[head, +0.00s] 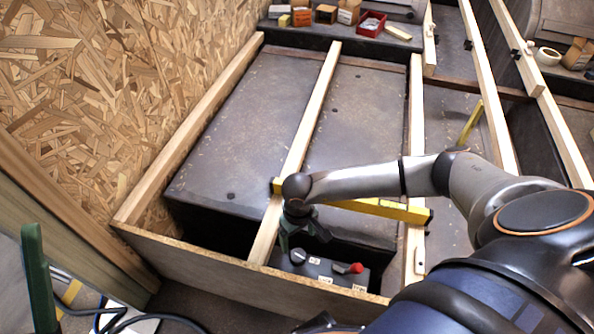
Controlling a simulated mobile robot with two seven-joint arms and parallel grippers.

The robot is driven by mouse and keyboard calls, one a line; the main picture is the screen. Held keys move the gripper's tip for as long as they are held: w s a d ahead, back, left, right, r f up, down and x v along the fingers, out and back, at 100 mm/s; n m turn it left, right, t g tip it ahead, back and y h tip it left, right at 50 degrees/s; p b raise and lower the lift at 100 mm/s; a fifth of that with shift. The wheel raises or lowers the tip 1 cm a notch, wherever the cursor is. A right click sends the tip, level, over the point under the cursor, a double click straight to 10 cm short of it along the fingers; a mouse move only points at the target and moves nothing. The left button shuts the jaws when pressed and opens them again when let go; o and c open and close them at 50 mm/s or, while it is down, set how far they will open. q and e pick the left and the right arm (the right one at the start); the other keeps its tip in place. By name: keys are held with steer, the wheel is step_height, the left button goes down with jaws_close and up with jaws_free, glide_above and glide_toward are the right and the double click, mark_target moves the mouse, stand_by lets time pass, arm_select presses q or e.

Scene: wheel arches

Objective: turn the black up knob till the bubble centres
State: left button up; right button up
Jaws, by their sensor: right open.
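A dark control box (320,285) with small white labels sits in the gap at the near end of the wooden frame. A red knob (349,268) is at its right, and a dark round knob (298,256) at its left. A yellow spirit level (385,209) lies across the wooden battens behind the box. My right arm covers part of it, and I cannot make out the bubble. My right gripper (291,245) points down, open, just above the box's left side near the dark knob. I cannot tell whether it touches. My left gripper is not in view.
Pale battens (310,110) run lengthwise over the dark wheel arch (255,120). A low plywood edge (240,280) closes the near side. A chipboard wall (90,90) stands left. A red tray (371,22) and small boxes are at the back. A green upright (36,275) stands lower left.

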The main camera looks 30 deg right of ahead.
mark_target(298, 255)
step_height(298, 255, down, 11)
steer(key=b, duration=0.3)
steer(key=shift+a+b, duration=0.15)
steer(key=shift+b, duration=0.2)
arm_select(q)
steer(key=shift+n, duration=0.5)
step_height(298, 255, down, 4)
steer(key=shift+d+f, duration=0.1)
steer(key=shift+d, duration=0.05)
arm_select(e)
steer(key=shift+r, duration=0.1)
steer(key=shift+c, duration=0.3)
steer(key=c, duration=1.3)
steer(key=shift+m, duration=0.4)
